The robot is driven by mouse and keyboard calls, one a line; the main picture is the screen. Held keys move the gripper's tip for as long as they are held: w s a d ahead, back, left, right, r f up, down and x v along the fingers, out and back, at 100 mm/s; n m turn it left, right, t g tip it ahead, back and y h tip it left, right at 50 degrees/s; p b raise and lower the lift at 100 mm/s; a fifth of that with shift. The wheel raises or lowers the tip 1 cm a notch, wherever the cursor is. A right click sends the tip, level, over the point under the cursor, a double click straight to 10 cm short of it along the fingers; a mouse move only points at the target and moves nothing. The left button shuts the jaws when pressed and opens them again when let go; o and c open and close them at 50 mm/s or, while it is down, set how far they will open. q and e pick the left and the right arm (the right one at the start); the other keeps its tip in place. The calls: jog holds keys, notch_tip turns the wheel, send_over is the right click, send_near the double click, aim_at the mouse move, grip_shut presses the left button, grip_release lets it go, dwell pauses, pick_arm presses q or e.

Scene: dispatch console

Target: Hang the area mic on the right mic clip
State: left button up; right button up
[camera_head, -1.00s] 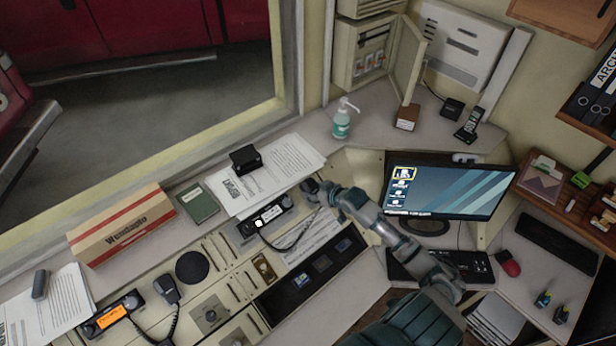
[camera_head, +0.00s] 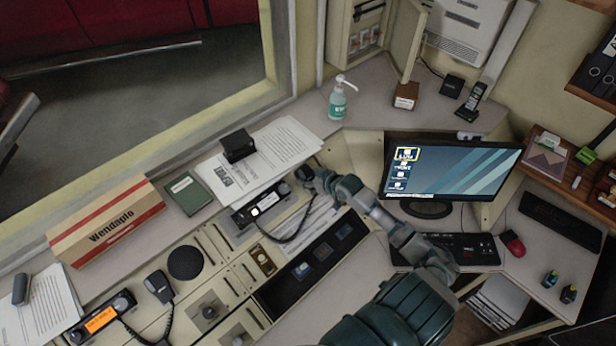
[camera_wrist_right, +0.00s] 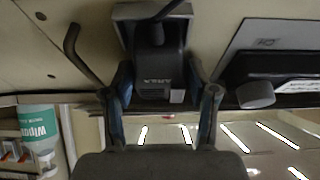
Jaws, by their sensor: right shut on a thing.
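The area mic is a dark hand mic (camera_wrist_right: 152,78) in the right wrist view; it also shows in the head view (camera_head: 304,174), small and partly covered by the gripper. My right gripper (camera_head: 312,180) is shut on it, with the blue-grey fingers (camera_wrist_right: 160,92) on either side of its body. A dark cord runs from the mic towards the radio with the white display (camera_head: 260,207). A grey bracket (camera_wrist_right: 126,12) shows right behind the mic in the wrist view. I cannot tell whether the mic is seated on a clip. My left gripper is out of view.
A second black hand mic (camera_head: 159,287) sits by the orange-display radio (camera_head: 101,317) at lower left. Papers (camera_head: 285,150) with a black box (camera_head: 238,145), a green book (camera_head: 188,192) and a long carton (camera_head: 108,222) line the window side. The monitor (camera_head: 452,170) stands right of my arm.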

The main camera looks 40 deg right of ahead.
jog(key=shift+s+d+f, duration=0.25)
jog(key=shift+s+d, duration=0.1)
jog(key=o, duration=0.9)
jog(key=shift+d, duration=0.1)
jog(key=o, duration=0.4)
jog(key=shift+w, duration=0.1)
jog(key=shift+o, duration=0.3)
jog(key=shift+w+a, duration=0.1)
jog(key=shift+a, duration=0.3)
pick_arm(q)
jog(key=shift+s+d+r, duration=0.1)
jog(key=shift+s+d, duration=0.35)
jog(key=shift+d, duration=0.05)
pick_arm(e)
jog(key=v, duration=1.2)
